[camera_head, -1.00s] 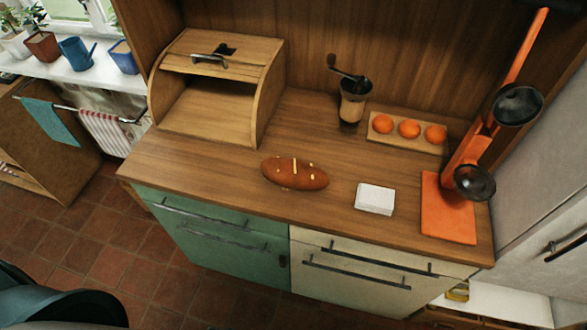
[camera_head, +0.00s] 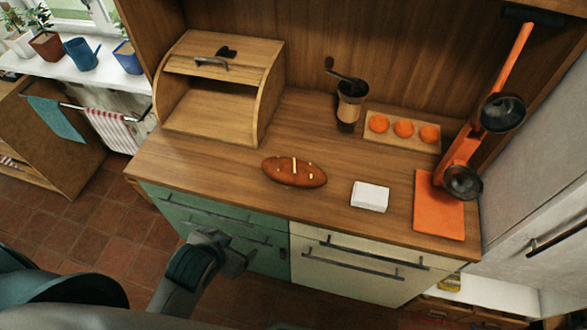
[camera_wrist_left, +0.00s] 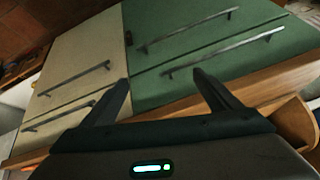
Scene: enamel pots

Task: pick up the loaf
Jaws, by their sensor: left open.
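The loaf (camera_head: 295,171) is a brown oval bread with pale marks on its crust. It lies on the wooden counter, left of the white block, in the head view. My left gripper (camera_head: 240,260) is in front of the green drawers, below the counter edge and apart from the loaf. In the left wrist view its two dark fingers (camera_wrist_left: 160,88) are spread with nothing between them, facing the drawer fronts. The loaf does not show in the wrist view. My right gripper is not seen.
An open wooden bread box (camera_head: 213,112) stands at the counter's back left. A white block (camera_head: 370,196) lies right of the loaf. Bare counter surrounds the loaf.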

